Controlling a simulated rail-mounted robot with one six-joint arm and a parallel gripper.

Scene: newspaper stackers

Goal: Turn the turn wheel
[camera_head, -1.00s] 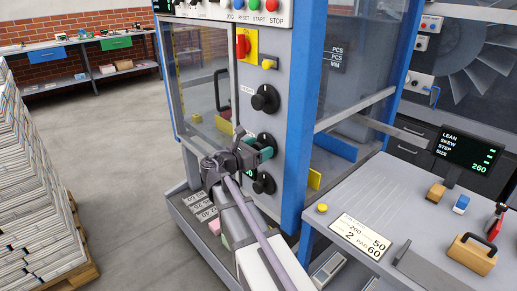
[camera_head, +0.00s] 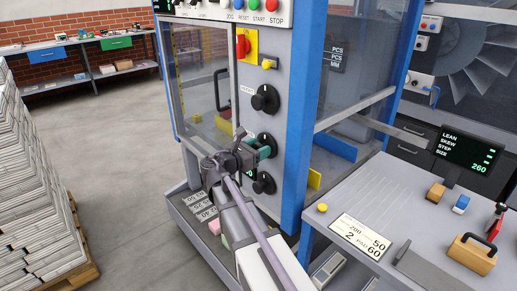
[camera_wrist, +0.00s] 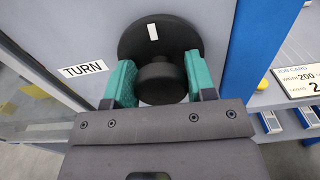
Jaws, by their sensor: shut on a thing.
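The turn wheel is a black disc with a round hub, on the grey machine panel beside a "TURN" label (camera_wrist: 82,70). In the wrist view the wheel (camera_wrist: 160,38) fills the upper middle, with a white mark near its top, tilted slightly. My gripper (camera_wrist: 152,82) has its green fingers on both sides of the hub, shut on it. In the head view the wheel (camera_head: 266,139) is the middle of three black wheels, partly hidden behind my gripper (camera_head: 264,152).
Another black wheel (camera_head: 265,99) sits above and a third (camera_head: 264,184) below on the same panel. A blue post (camera_head: 302,120) stands just right of the panel. A table (camera_head: 345,205) with a job card is at the right. Newspaper stacks (camera_head: 35,190) stand at the left.

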